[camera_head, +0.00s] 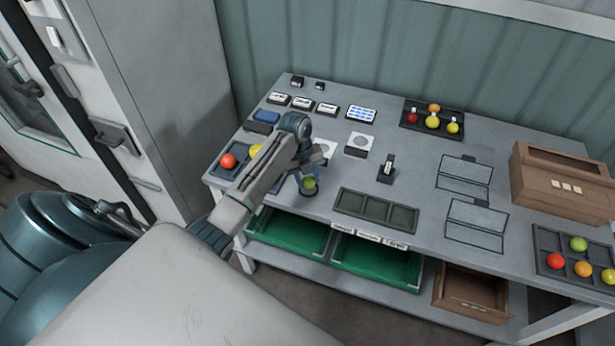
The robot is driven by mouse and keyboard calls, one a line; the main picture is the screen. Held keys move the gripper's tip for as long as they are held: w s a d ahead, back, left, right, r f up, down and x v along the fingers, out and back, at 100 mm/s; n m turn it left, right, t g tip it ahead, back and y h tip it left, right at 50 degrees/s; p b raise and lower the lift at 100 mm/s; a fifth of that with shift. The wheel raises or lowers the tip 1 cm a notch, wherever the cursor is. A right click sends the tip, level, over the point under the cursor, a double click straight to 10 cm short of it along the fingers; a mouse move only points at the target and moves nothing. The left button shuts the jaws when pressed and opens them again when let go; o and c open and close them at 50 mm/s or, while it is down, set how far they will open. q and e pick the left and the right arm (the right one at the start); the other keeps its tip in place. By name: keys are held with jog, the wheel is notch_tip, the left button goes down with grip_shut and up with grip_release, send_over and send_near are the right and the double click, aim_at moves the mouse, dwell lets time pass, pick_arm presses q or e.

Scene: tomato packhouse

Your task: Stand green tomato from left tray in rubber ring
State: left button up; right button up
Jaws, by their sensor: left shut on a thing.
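My left gripper (307,178) reaches over the table from the left, pointing down, and is shut on the green tomato (310,183). The green tomato is small in view and partly hidden by the fingers. A dark ring-like shape, seemingly the rubber ring (312,193), shows right under the tomato near the table's front edge; I cannot tell whether the tomato touches it. The left tray (213,172) holds a red tomato (228,161) and a yellow tomato (255,150), with my arm covering part of it. My right gripper is not in view.
A dark compartment tray (376,209) lies right of the gripper. A back tray (409,123) and a right tray (545,240) hold tomatoes. A small black stand (386,170), a cardboard box (565,200) and green crates (375,262) below also show.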

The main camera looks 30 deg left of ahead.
pick_arm(q)
jog(key=shift+f, duration=0.2)
dwell(0.3)
jog(key=o, duration=0.8)
jog(key=c, duration=0.3)
notch_tip(320, 180, up, 7)
jog(key=p, duration=0.6)
jog(key=shift+r+p, duration=0.1)
jog(key=shift+p, duration=0.25)
